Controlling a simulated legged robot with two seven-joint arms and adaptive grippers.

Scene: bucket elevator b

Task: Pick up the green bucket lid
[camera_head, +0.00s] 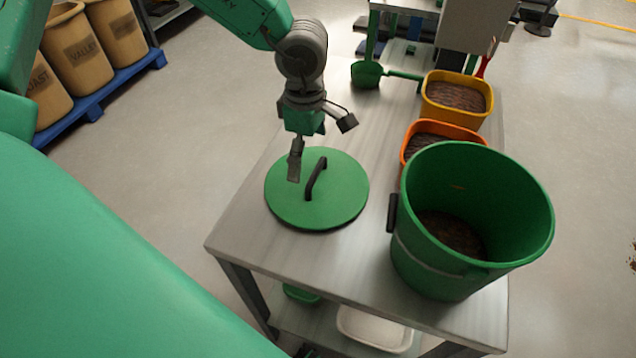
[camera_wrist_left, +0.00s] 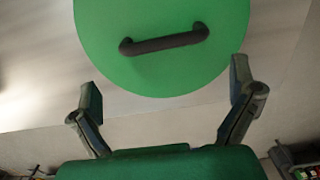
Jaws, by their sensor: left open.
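The green bucket lid (camera_head: 334,203) is a round disc lying flat on the metal table, with a dark handle (camera_head: 316,179) arched across its middle. In the left wrist view the lid (camera_wrist_left: 160,72) fills the upper middle and its handle (camera_wrist_left: 164,43) runs nearly level across it. My left gripper (camera_head: 320,150) is above the far edge of the lid, with its fingers spread and nothing between them. In the left wrist view the open gripper (camera_wrist_left: 165,105) shows a finger on each side, apart from the handle. My right gripper is not in view.
A large green bucket (camera_head: 470,218) with dark contents stands on the table (camera_head: 250,238) right of the lid. Orange (camera_head: 437,128) and yellow (camera_head: 457,97) containers stand behind it. A green scoop (camera_head: 368,74) lies at the far end.

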